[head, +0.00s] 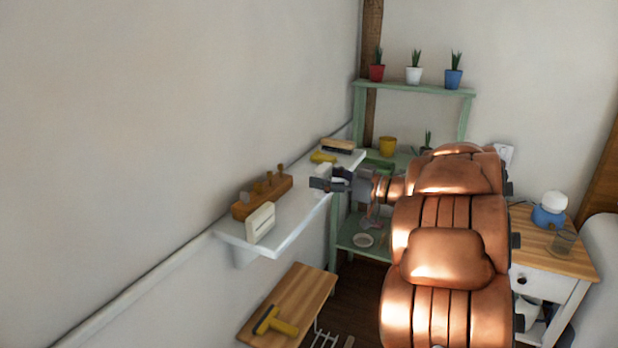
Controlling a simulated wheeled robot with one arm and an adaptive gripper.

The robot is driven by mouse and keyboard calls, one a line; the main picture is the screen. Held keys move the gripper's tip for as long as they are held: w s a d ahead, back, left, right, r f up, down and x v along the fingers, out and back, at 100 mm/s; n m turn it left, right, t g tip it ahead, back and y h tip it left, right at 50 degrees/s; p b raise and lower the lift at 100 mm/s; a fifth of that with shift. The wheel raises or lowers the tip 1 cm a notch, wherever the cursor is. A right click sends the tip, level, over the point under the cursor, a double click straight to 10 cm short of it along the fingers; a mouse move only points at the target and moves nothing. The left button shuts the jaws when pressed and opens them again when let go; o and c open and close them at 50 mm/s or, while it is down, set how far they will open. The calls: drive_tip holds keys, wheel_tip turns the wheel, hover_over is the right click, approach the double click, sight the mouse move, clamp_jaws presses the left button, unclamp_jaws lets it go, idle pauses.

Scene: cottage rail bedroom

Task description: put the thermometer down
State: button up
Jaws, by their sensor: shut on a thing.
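My gripper (325,183) reaches left from my copper-coloured arm, over the far half of the white wall shelf (284,232). It is shut on a small white thing (323,172), which I take to be the thermometer. The thing is partly hidden by the fingers, and its face cannot be made out. I cannot tell whether its bottom touches the shelf.
A white block with slots (260,222) and a wooden peg rack (262,196) stand at the shelf's near end. A yellow thing (323,157) and a brush (338,146) lie at its far end. Bare shelf shows between. A wooden bench (290,300) stands below.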

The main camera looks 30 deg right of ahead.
drive_tip(key=w+d, duration=0.1)
drive_tip(key=w, duration=0.2)
drive_tip(key=w+d, duration=0.2)
drive_tip(key=w, duration=0.2)
drive_tip(key=w+d+f, duration=0.1)
drive_tip(key=w, duration=0.3)
drive_tip(key=shift+w+d, duration=0.15)
drive_tip(key=shift+d, duration=0.1)
drive_tip(key=shift+f+b, duration=0.65)
drive_tip(key=shift+f, duration=1.15)
drive_tip(key=shift+f, duration=0.15)
drive_tip(key=o, duration=1.1)
drive_tip(key=shift+o, duration=0.2)
drive_tip(key=shift+s+d+r, duration=0.15)
drive_tip(key=shift+s+r, duration=0.05)
drive_tip(key=shift+s, duration=0.05)
drive_tip(key=v, duration=1.1)
drive_tip(key=shift+s+p, duration=0.25)
drive_tip(key=shift+p, duration=0.2)
drive_tip(key=shift+d+f, duration=0.1)
drive_tip(key=shift+d, duration=0.05)
